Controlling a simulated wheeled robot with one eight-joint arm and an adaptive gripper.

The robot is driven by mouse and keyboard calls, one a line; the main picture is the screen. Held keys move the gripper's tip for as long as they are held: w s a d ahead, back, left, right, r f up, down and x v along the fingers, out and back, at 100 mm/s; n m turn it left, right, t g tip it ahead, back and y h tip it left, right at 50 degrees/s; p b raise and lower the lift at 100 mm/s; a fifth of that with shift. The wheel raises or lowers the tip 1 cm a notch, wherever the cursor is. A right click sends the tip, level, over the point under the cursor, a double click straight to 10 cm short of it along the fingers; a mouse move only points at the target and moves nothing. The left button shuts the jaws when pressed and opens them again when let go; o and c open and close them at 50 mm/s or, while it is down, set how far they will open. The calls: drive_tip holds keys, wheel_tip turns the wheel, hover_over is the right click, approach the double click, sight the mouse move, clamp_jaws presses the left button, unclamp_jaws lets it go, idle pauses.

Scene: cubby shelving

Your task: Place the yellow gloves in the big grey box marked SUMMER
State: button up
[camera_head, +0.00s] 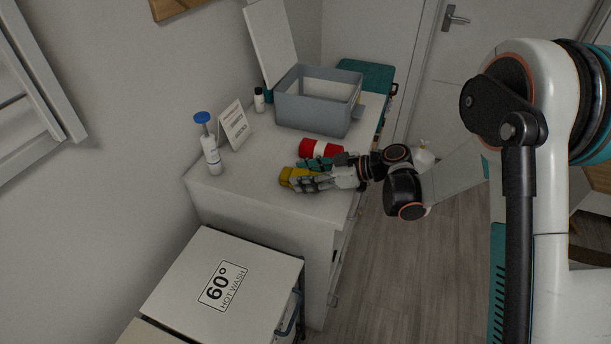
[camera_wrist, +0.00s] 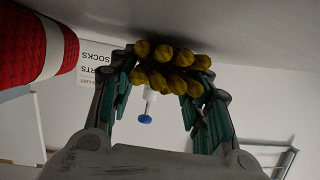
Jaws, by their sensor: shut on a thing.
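The yellow gloves (camera_head: 289,174) are low over the white counter near its front edge. My gripper (camera_head: 306,177) is shut on them from the right. In the wrist view the gloves (camera_wrist: 172,66) show as yellow rounded lumps between the fingertips of my gripper (camera_wrist: 165,80), close to the counter surface. I cannot tell whether they touch the counter. The big grey box (camera_head: 305,110) stands open at the back of the counter. No marking on it is readable from here.
A red and white roll (camera_head: 320,149) lies just behind my gripper; it also shows in the wrist view (camera_wrist: 30,45). A printed sign (camera_head: 234,124), a blue-topped pump bottle (camera_head: 211,150) and a small bottle (camera_head: 259,99) stand at left. A HOT WASH lid (camera_head: 250,270) is in front.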

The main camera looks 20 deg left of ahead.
drive_tip(key=o, duration=1.1)
drive_tip(key=shift+f, duration=0.1)
